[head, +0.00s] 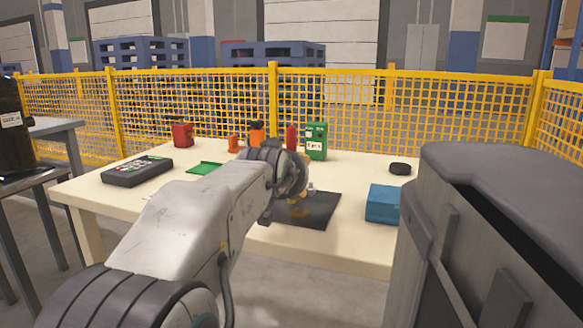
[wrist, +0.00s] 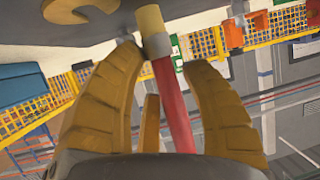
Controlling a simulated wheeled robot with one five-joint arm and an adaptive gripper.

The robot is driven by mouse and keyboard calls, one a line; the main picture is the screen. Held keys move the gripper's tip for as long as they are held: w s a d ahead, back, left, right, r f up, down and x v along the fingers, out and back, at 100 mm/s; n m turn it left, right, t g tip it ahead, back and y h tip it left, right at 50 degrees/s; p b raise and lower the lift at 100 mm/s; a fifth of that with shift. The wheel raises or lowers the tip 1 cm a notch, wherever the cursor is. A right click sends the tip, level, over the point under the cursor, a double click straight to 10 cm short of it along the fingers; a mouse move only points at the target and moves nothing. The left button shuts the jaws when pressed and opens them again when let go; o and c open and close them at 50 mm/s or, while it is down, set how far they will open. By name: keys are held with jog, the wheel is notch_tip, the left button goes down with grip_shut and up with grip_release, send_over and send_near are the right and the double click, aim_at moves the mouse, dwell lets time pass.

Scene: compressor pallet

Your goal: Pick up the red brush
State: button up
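My gripper (wrist: 162,58) has its yellow fingers apart, with gaps showing on both sides of a red rod with a pale yellow end, which looks like the red brush (wrist: 173,100). The brush lies between the fingers in the wrist view; I see no finger touching it. Its lower end is hidden behind the palm. In the head view my gripper (head: 299,208) is low over the dark mat (head: 318,215). The brush cannot be made out there, with my arm and gripper in the way.
The pale table (head: 100,190) holds a blue box (head: 383,203), a black round item (head: 400,168), a green box (head: 316,140), a red canister (head: 183,135), a dark device (head: 137,171) and a green tray (head: 203,168). A yellow fence (head: 400,110) stands behind. A dark grey machine (head: 470,230) stands at right.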

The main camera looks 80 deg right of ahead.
jog(key=c, duration=0.7)
grip_shut()
jog(key=shift+r, duration=0.2)
